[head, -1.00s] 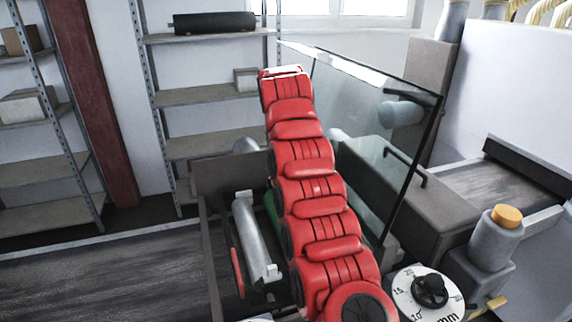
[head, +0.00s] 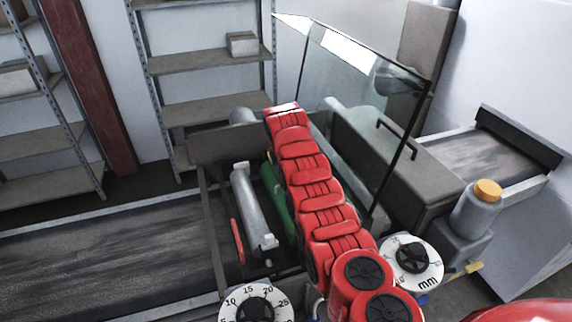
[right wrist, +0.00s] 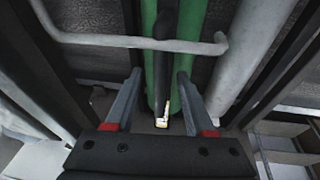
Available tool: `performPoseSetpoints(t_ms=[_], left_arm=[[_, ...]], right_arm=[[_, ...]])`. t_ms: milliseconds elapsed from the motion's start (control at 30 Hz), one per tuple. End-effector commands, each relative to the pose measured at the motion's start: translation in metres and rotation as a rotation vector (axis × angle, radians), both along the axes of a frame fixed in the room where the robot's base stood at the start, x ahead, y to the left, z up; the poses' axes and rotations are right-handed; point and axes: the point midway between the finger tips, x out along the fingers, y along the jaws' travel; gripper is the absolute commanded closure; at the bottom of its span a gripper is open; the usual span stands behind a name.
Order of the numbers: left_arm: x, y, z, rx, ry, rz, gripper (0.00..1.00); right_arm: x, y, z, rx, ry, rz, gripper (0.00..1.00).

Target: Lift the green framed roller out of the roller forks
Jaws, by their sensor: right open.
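The green roller (head: 277,200) lies in the machine, partly hidden behind my red right arm in the head view. In the right wrist view its green surface (right wrist: 149,40) shows on both sides of a dark frame bar (right wrist: 163,70). My right gripper (right wrist: 160,80) is open, its two fingers on either side of the bar and over the green surface. I cannot tell whether they touch it. A small pale piece sits at the bar's near end. The right gripper is hidden in the head view. My left gripper is not in view.
A grey roller (head: 249,205) lies left of the green one. A raised glass guard (head: 350,110) stands to the right of my arm. Two dials, including a white one (head: 411,262), are at the front. A grey rod (right wrist: 130,41) crosses the wrist view.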

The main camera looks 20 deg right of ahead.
Motion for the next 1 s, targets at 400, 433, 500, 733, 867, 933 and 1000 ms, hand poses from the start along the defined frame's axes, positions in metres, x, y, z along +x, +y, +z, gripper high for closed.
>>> performPoseSetpoints(t_ms=[400,433,500,733,867,933,1000], left_arm=[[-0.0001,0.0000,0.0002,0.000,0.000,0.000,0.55],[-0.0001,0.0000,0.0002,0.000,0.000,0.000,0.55],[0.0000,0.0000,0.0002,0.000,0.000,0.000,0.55],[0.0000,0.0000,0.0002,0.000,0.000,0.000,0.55],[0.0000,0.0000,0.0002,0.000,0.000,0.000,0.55],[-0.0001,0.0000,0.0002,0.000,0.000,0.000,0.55],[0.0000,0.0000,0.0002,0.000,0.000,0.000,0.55]], right_arm=[[0.0002,-0.0003,-0.0013,0.000,0.000,0.000,0.71],[0.0001,-0.0003,-0.0013,0.000,0.000,0.000,0.76],[0.0002,-0.0002,-0.0012,0.000,0.000,0.000,0.89],[0.0001,-0.0002,-0.0012,0.000,0.000,0.000,1.00],[0.0001,-0.0002,-0.0011,0.000,0.000,0.000,1.00],[0.0001,-0.0002,-0.0011,0.000,0.001,0.000,1.00],[0.0000,-0.0001,-0.0010,0.000,0.000,0.000,1.00]])
